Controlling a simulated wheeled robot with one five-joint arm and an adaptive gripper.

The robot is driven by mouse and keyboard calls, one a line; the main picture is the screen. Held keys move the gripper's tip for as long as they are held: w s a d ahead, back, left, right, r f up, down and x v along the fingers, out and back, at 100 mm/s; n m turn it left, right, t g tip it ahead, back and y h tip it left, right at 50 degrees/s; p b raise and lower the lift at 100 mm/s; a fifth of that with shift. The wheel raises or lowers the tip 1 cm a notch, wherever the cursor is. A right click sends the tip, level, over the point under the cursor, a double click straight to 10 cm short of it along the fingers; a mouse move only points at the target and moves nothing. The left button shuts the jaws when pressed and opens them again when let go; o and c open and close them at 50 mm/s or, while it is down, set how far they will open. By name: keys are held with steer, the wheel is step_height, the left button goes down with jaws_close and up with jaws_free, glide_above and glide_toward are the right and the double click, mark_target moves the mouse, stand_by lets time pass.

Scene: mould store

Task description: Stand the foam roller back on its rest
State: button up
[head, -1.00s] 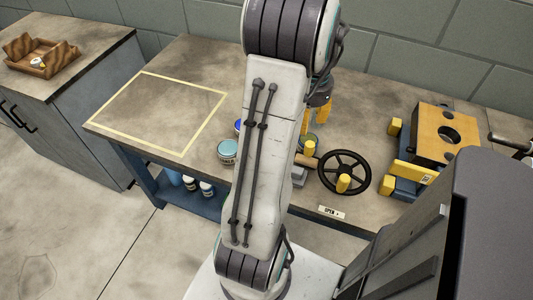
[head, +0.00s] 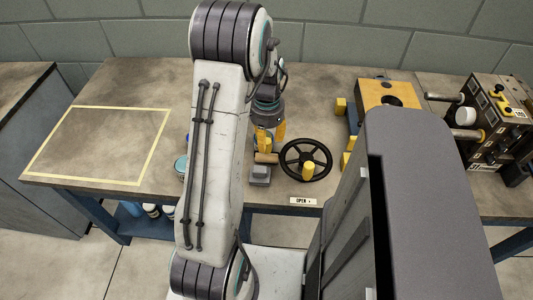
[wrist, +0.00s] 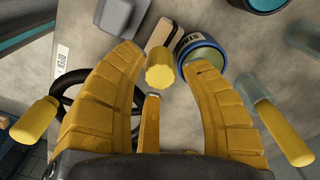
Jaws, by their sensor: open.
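My gripper (wrist: 167,62) is open, pointing down over the bench beside the black handwheel; in the head view its yellow fingers (head: 267,139) show past my arm. A yellow scalloped-ended piece (wrist: 160,72) stands between the fingers in the wrist view, and no contact shows. A tan cylinder (head: 266,157) lies beside a small grey block (head: 260,177), which looks like the rest; both also show in the wrist view, the tan piece (wrist: 160,36) and the grey block (wrist: 114,15). I cannot tell which of these pieces belong to the foam roller.
The handwheel (head: 306,158) with its upright yellow knob is right of the gripper. A blue labelled tin (wrist: 201,54) and clear jars (wrist: 304,38) are close by. A taped rectangle (head: 96,144) on the left is empty. A yellow block (head: 388,93) and a machine (head: 492,120) stand right.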

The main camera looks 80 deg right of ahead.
steer(key=shift+f, duration=1)
steer(key=shift+c, duration=0.3)
jaws_close()
